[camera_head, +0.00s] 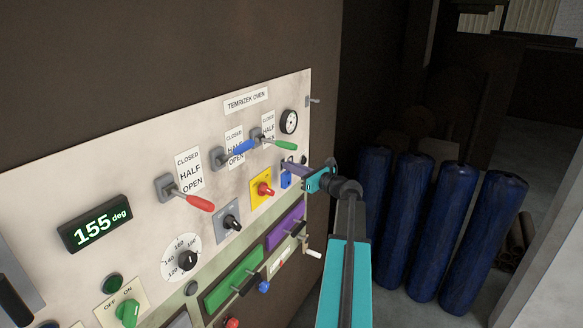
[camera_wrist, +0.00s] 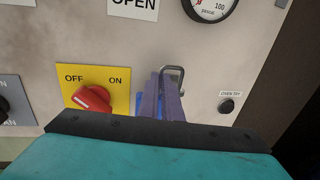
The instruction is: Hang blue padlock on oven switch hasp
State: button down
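The blue padlock (camera_head: 286,181) is at the panel's right side, below the tips of my gripper (camera_head: 284,164). In the wrist view the blue padlock body (camera_wrist: 149,107) shows beside and behind the purple fingers (camera_wrist: 164,82). A grey metal loop, which looks like the padlock's shackle (camera_wrist: 182,72), rises by the fingertips. My gripper's fingers are close together and appear shut on the padlock. The oven switch is a red knob on a yellow plate (camera_head: 258,196), just left of the padlock. The hasp cannot be made out clearly; the fingers and padlock cover that spot.
Red (camera_head: 199,203), blue (camera_head: 243,147) and green (camera_head: 285,146) lever handles stick out of the panel. A round gauge (camera_head: 289,121) is above my gripper. A small black button (camera_wrist: 227,105) sits right of the fingers. Dark blue rolls (camera_head: 446,225) stand to the right.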

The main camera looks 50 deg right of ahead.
aim_at(290, 174)
jog(key=shift+f+b, duration=0.85)
jog(key=shift+f, duration=0.75)
jog(key=c, duration=1.9)
grip_release()
jog(key=shift+o, duration=0.2)
jog(key=shift+s+f, duration=0.1)
jog(key=shift+s, duration=0.05)
jog(key=s+b, duration=0.3)
jog(key=s, duration=1)
jog(key=shift+s+d, duration=0.25)
jog(key=shift+s, duration=0.05)
jog(key=shift+s, duration=0.15)
